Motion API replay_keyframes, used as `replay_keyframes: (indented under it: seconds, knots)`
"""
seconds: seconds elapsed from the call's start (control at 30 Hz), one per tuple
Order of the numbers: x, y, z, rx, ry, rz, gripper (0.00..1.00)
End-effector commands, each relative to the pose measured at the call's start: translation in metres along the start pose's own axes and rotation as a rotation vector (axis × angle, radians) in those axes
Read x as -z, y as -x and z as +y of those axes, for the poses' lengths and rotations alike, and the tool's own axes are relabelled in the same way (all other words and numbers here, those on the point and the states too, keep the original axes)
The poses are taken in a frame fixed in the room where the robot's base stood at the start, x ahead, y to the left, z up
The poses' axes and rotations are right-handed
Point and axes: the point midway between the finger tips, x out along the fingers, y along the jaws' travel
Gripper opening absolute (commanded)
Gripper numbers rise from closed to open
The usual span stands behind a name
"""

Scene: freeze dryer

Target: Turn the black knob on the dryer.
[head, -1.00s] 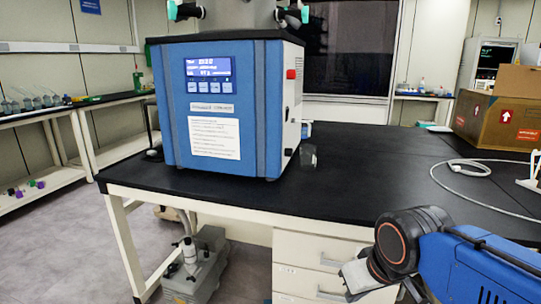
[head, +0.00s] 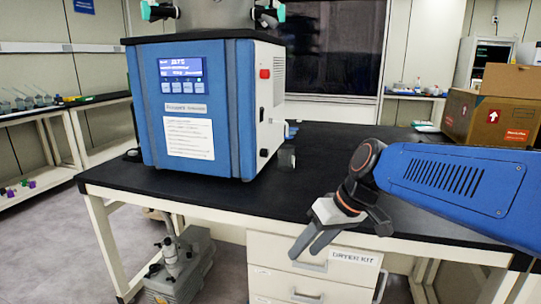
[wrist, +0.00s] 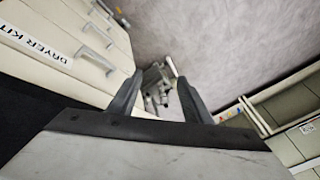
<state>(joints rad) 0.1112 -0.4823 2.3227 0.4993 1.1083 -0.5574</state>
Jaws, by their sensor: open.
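The blue and white dryer (head: 228,148) stands on the black-topped bench, with a lit display and buttons on its front. Its white right side carries a red switch and small dark fittings. A small black knob (head: 264,153) shows low on that side. More black fittings with green ends (head: 268,14) sit at the top, cut by the picture's edge. My gripper (head: 307,250) is open and empty, in front of the bench drawers, below and to the right of the dryer. Its spread fingers also show in the wrist view (wrist: 161,79), pointing toward the floor. The wrist view shows no dryer.
A drawer unit labelled DRYER KIT (head: 353,257) is under the bench. A grey pump (head: 180,268) stands on the floor at left. A cardboard box (head: 492,112) sits at the right. The bench right of the dryer is mostly clear.

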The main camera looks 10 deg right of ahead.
Motion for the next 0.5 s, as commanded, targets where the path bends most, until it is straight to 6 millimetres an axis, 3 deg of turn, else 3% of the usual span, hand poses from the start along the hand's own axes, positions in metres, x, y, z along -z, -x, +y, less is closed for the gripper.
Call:
replay_keyframes:
  seconds: [0.27, 0.5]
  knots:
    - [0.102, 0.006, -0.006, 0.248, 0.121, 0.107, 0.45]
    - [0.195, 0.019, 0.008, 0.422, 0.240, 0.293, 0.45]
